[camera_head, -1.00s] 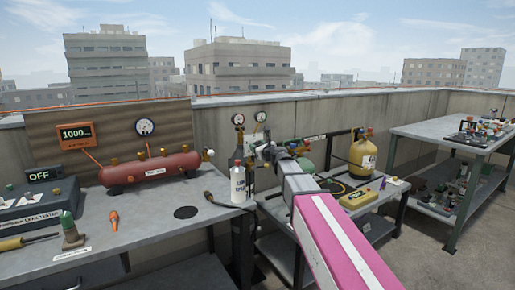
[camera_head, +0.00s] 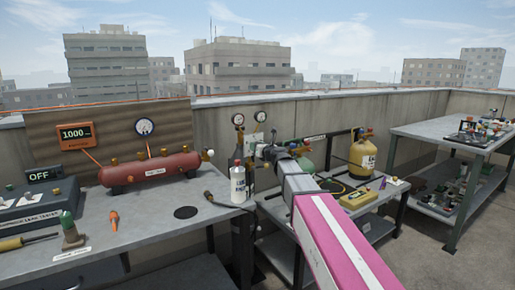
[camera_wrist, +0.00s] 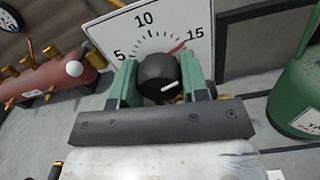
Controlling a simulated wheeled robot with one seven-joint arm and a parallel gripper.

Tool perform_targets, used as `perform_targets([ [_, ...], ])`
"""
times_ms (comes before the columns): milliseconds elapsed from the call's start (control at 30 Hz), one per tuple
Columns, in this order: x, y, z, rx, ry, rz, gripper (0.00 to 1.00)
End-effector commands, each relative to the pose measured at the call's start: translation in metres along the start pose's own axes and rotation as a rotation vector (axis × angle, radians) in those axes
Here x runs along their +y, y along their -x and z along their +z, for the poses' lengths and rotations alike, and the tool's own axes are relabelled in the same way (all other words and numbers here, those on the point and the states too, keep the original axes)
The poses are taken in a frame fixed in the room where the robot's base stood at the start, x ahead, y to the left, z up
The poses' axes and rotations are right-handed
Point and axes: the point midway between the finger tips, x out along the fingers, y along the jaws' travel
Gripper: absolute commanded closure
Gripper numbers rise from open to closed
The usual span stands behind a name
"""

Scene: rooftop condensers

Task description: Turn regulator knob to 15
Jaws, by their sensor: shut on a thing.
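The black regulator knob (camera_wrist: 157,75) sits in front of a white dial plate (camera_wrist: 150,35) marked 5, 10 and 15 in the wrist view. A white line on the knob's face points to the lower right in that view. A red mark on the dial lies close to the 15. My gripper (camera_wrist: 158,80) is shut on the knob, with one green finger at each side. In the head view my gripper (camera_head: 262,150) is at the wall behind the bench, and the dial plate (camera_head: 256,138) is partly hidden behind it.
Two round gauges (camera_head: 239,119) are above the dial. A yellow cylinder (camera_head: 362,153) stands to the right of my arm. A shelf table (camera_head: 430,134) is farther right.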

Motion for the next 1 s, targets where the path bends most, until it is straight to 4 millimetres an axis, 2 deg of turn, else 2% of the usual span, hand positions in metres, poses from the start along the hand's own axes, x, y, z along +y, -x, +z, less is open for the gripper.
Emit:
perform_targets([
  [133, 0.0, 0.001, -0.002, 0.003, 0.003, 0.0, 0.83],
  [167, 0.0, 0.001, -0.002, 0.003, 0.003, 0.0, 0.56],
  [233, 0.0, 0.001, -0.002, 0.003, 0.003, 0.0, 0.33],
  [667, 0.0, 0.006, -0.001, 0.001, 0.002, 0.0, 0.33],
  [867, 0.001, 0.03, -0.001, 0.001, 0.002, -0.001, 0.33],
  [1000, 0.002, 0.057, -0.001, 0.001, 0.002, -0.001, 0.33],
])
